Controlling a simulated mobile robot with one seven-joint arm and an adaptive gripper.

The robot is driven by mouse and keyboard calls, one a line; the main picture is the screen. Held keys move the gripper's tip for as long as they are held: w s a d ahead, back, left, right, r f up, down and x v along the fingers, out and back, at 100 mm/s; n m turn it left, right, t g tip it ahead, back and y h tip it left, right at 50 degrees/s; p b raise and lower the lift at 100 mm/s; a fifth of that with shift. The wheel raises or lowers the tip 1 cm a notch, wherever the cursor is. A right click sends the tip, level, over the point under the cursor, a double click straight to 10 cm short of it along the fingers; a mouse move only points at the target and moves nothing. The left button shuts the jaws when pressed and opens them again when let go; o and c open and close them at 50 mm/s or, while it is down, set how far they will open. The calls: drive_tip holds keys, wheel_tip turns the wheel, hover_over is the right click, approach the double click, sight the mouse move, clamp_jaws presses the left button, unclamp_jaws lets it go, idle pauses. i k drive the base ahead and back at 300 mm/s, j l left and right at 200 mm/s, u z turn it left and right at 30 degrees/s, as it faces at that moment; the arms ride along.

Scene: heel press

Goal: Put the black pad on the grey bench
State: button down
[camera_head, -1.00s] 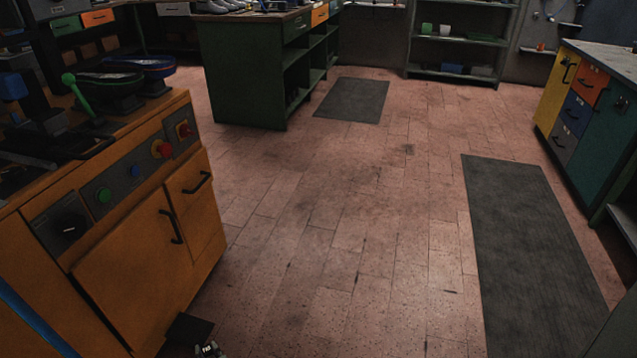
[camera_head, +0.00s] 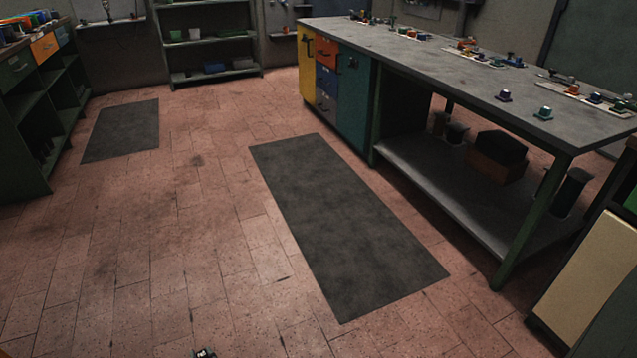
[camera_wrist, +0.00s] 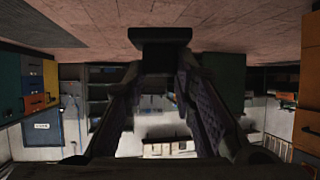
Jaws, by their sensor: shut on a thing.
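The grey bench (camera_head: 440,62) stands at the right in the head view, with a long grey top, green legs and coloured drawers at its far end. My gripper (camera_wrist: 160,68) shows in the wrist view with its two fingers closing in on a dark, flat-faced block, the black pad (camera_wrist: 160,36), at their tips. The pad is held clear of the floor, apart from the bench. In the head view neither the pad nor my fingers can be made out.
A lower shelf (camera_head: 430,185) holds dark boxes. A dark floor mat (camera_head: 340,225) lies before the bench. A pale-panelled unit (camera_head: 590,280) stands at right.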

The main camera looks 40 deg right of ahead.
sight(472, 86)
drive_tip(key=i+l+z, duration=0.15)
drive_tip(key=i+z, duration=0.5)
drive_tip(key=i, duration=2.6)
drive_tip(key=i+j+z, duration=0.1)
drive_tip(key=i+z, duration=0.15)
drive_tip(key=i, duration=0.85)
drive_tip(key=z, duration=2.65)
